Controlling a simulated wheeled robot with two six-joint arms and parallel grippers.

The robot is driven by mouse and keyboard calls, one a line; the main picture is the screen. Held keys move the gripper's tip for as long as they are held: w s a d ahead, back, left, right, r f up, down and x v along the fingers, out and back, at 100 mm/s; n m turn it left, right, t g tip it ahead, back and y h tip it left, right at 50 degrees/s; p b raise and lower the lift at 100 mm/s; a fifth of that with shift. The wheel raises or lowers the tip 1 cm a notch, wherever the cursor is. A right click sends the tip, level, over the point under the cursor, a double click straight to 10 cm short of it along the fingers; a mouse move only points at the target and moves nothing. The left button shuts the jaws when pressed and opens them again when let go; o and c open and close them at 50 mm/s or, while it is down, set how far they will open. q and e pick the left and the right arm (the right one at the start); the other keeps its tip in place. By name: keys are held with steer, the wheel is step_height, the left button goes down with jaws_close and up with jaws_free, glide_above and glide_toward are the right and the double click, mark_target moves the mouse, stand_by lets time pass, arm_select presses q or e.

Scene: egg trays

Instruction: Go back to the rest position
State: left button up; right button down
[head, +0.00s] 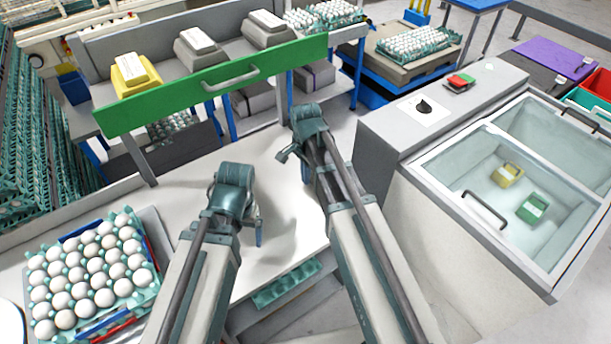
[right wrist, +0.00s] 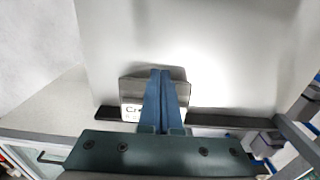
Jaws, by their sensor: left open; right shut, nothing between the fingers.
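My left gripper (head: 240,222) is in the head view above the white worktop (head: 275,205), to the right of the egg tray. It is open, and I see nothing between its fingers. My right gripper (head: 291,157) is further back, near the worktop's right edge and below the green-fronted shelf. Its blue fingers (right wrist: 162,98) are pressed together and empty in the right wrist view. A dark grey box with a white label (right wrist: 131,113) lies partly hidden behind these fingers.
A full tray of white eggs (head: 60,240) stands at the left. The green shelf front (head: 165,105) with grey and yellow boxes spans the back. A glass-lidded grey cabinet (head: 405,200) stands close to the right arm. The worktop's middle is clear.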

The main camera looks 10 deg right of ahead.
step_height(320, 180, up, 2)
steer(key=shift+p, duration=0.5)
steer(key=s+a+n, duration=0.4)
steer(key=s+n, duration=0.4)
steer(key=s+a+n+h, duration=0.1)
steer(key=s+a+n, duration=0.3)
steer(key=s+n, duration=0.4)
steer(key=shift+s+n, duration=0.15)
steer(key=shift+n, duration=0.45)
